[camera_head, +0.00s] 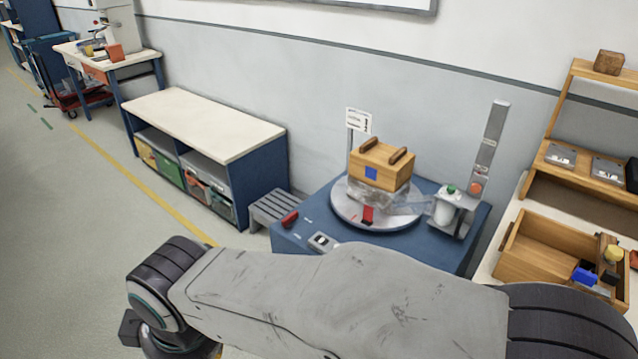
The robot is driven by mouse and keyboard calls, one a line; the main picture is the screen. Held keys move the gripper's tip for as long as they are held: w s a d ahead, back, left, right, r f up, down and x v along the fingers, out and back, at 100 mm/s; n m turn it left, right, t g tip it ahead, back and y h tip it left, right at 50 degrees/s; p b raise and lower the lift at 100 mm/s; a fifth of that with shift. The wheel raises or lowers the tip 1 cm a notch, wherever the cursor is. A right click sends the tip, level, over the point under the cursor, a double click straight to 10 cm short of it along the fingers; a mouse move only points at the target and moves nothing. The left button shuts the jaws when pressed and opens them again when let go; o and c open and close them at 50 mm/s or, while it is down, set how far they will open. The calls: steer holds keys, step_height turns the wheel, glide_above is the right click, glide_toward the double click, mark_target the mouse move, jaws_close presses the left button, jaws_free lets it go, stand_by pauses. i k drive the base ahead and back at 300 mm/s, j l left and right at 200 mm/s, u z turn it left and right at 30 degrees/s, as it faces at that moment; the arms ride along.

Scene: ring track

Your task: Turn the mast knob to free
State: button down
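The grey mast (490,145) stands upright at the right rear of a blue machine base (440,246). A round orange-red knob (475,187) sits low on the mast's front, just above the film carriage. Small labels show above the knob, but they are too small to read, so its setting cannot be told. My arm crosses the foreground from the lower right to the lower left. Its far end bends down at the lower left, well away from the mast. My gripper's fingers are out of the frame.
A white roll with a green top (445,207) stands beside the mast. A wooden bin (535,262) is at right.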

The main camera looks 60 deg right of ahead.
mark_target(476, 189)
steer(key=z, duration=3.05)
